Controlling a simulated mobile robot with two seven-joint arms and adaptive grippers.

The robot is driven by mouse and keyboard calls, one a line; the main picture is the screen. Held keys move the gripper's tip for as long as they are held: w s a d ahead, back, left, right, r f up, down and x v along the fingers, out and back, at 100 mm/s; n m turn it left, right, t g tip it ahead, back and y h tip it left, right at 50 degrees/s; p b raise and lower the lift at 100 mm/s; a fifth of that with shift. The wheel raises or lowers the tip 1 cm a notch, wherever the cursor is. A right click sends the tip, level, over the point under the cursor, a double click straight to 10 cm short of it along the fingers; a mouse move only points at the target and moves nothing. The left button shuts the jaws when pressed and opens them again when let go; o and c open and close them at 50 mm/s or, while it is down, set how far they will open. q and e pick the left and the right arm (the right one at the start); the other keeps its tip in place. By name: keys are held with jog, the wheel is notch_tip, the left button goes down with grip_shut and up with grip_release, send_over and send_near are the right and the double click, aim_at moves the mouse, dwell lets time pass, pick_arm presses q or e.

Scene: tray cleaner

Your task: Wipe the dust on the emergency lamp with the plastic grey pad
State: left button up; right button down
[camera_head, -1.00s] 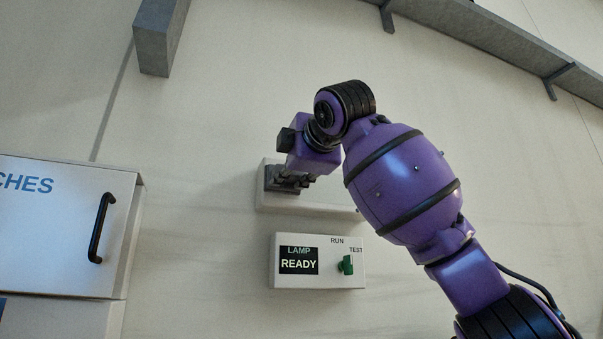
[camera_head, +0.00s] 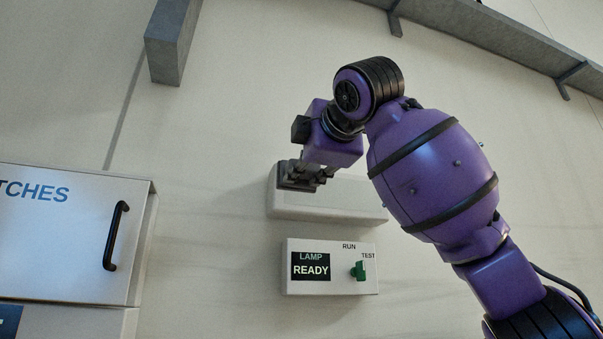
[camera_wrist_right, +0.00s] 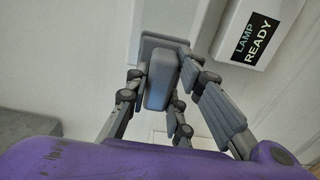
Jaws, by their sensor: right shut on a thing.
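The emergency lamp appears to be the long white box (camera_head: 335,204) on the wall in the head view, above the control box. My right gripper (camera_head: 302,175) is at the lamp's upper left part, in front of it. It is shut on the grey pad (camera_head: 284,176). In the right wrist view the pad (camera_wrist_right: 160,82) has a block handle between the fingers and a flat plate at its far end, towards the white lamp (camera_wrist_right: 208,22). I cannot tell whether the plate touches the lamp. No dust can be made out. My left gripper is out of view.
A control box (camera_head: 334,281) reading LAMP READY, with a green switch (camera_head: 358,271), is below the lamp. A white cabinet (camera_head: 84,255) with a black handle (camera_head: 117,236) is at the left. Grey beams (camera_head: 173,42) run above. The wall between is bare.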

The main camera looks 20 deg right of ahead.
jog(key=shift+s, duration=0.35)
jog(key=shift+s, duration=0.1)
jog(key=s, duration=0.3)
dwell(0.3)
